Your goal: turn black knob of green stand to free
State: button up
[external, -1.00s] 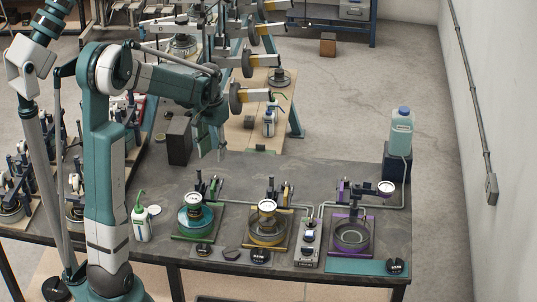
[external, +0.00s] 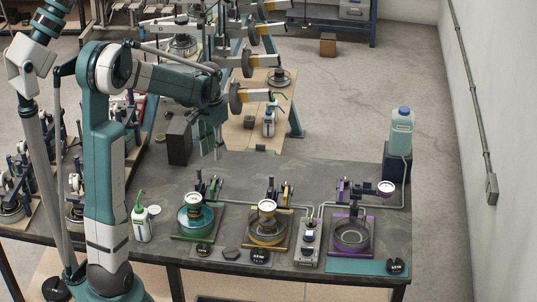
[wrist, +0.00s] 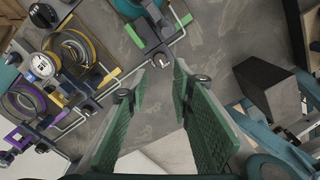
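The green stand (external: 197,222) stands at the left of the row of three stands on the dark bench. It carries a teal dish and a white-faced dial, with dark upright parts behind them. In the wrist view, part of the green stand (wrist: 137,73) shows at the top, with a dark block and fittings. I cannot tell for certain which dark part is its black knob. My gripper (external: 208,148) hangs above the bench, behind the stand and apart from it. In the wrist view my gripper (wrist: 163,68) has its two green fingers apart with nothing between them.
A yellow stand (external: 268,242) and a purple stand (external: 369,245) stand to the right, with a grey switch box (external: 308,257) between them. Thin pipes run behind them. A white bottle (external: 141,229) is at the left.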

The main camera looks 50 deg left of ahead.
aim_at(216, 177)
notch_tip(216, 177, down, 4)
jog(key=m, duration=0.8)
jog(key=m+p, duration=0.1)
jog(key=m, duration=0.2)
jog(key=shift+r+m, duration=0.25)
jog(key=shift+m, duration=0.15)
jog(key=shift+f, duration=0.1)
jog(key=shift+f, duration=3.8)
jog(key=shift+c, duration=0.5)
jog(key=c, duration=0.5)
